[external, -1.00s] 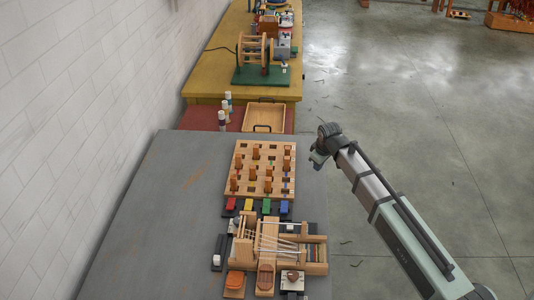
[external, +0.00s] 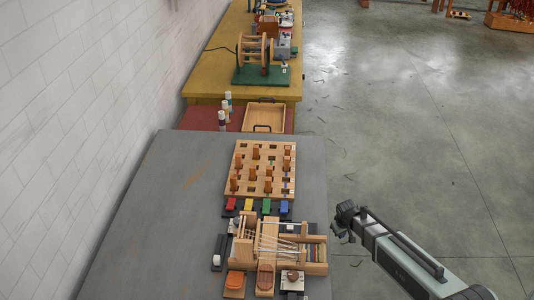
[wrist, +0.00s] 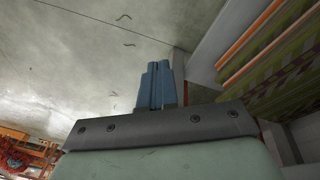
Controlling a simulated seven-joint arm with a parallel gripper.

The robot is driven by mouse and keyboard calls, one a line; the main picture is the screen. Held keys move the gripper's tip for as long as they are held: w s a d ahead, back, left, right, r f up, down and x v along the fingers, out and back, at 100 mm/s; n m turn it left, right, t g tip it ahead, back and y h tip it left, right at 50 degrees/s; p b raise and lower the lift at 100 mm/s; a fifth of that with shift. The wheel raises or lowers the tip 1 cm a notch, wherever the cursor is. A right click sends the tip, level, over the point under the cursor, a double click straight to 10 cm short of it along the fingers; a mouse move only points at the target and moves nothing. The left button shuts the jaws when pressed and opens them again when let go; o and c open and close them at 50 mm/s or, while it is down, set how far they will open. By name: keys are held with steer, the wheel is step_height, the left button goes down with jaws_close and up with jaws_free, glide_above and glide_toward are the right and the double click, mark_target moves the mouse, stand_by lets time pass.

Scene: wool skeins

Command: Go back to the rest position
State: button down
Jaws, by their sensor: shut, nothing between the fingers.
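My gripper (external: 337,229) hangs off the right edge of the grey table in the external view, over the concrete floor. It is beside the wooden frame with strung threads (external: 284,243) and apart from it. In the wrist view the blue-grey fingers of my gripper (wrist: 156,68) are together, with nothing between them. The fingertips are small and partly hidden in the external view.
The grey table (external: 140,225) has free room on its left. A wooden peg board (external: 245,184) stands on it, with several coloured blocks (external: 266,206) in front. A wooden tray (external: 264,117) and a yellow table (external: 210,88) lie beyond. Open floor (external: 420,130) spreads to the right.

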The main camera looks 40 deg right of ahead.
steer(key=s+a+f+g+y, duration=0.1)
steer(key=s+a+f+g, duration=0.1)
steer(key=s+a+f, duration=0.75)
steer(key=s+a+f+n+g, duration=0.1)
steer(key=s+a+f+g, duration=0.1)
steer(key=s+a, duration=0.4)
steer(key=s+a+f+n+g+y, duration=0.1)
steer(key=s+a, duration=0.5)
steer(key=s, duration=0.6)
steer(key=s+a+f+n+g, duration=0.1)
steer(key=s+a+f+g, duration=0.1)
steer(key=s+a, duration=0.3)
steer(key=s+g, duration=0.1)
steer(key=s, duration=0.3)
steer(key=shift+a+f, duration=0.4)
